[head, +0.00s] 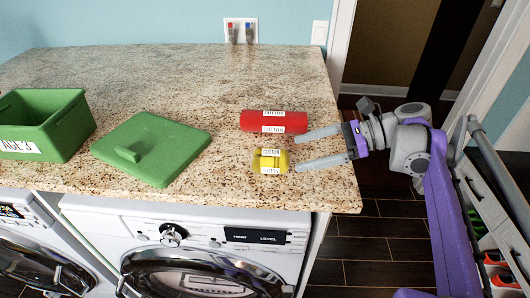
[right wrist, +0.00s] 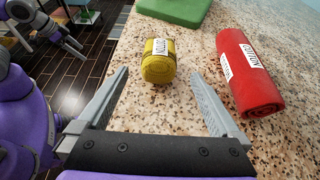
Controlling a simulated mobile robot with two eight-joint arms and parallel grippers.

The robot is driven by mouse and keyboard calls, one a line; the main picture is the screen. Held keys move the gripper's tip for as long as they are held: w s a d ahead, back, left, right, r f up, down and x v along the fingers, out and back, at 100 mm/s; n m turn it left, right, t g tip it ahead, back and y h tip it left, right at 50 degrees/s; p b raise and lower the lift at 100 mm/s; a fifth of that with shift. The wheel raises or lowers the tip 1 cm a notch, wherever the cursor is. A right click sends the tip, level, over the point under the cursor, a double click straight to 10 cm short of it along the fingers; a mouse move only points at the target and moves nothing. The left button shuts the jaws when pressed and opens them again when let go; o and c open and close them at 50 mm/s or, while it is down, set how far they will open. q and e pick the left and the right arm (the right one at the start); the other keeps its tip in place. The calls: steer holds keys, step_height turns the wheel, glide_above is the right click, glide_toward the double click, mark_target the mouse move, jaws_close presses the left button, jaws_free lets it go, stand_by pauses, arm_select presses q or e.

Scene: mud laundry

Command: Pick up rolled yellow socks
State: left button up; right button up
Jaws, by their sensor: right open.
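The rolled yellow socks (head: 270,161) lie on the granite counter near its front right, with a white label on them. In the right wrist view the yellow roll (right wrist: 158,66) sits between the lines of the two fingers, just beyond the tips. My right gripper (head: 299,150) is open and empty, coming in from the right. Its fingers point left towards the socks, and I see no clear contact. My left gripper (right wrist: 73,46) shows small at the upper left of the right wrist view, away from the socks; its opening is unclear.
A red roll (head: 275,121) labelled cotton lies just behind the socks. A green lid (head: 150,148) lies to the left, and a green bin (head: 42,124) stands at the far left. The counter (head: 200,80) is clear at the back. Washing machines (head: 205,245) stand below.

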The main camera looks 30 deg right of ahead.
mark_target(271, 158)
steer(key=a, duration=0.2)
steer(key=a+f, duration=0.1)
steer(key=shift+w, duration=0.35)
steer(key=x, duration=0.5)
steer(key=shift+w, duration=0.55)
steer(key=c, duration=1.4)
arm_select(q)
steer(key=shift+s+r, duration=0.2)
steer(key=shift+r, duration=0.15)
arm_select(e)
steer(key=shift+r, duration=0.1)
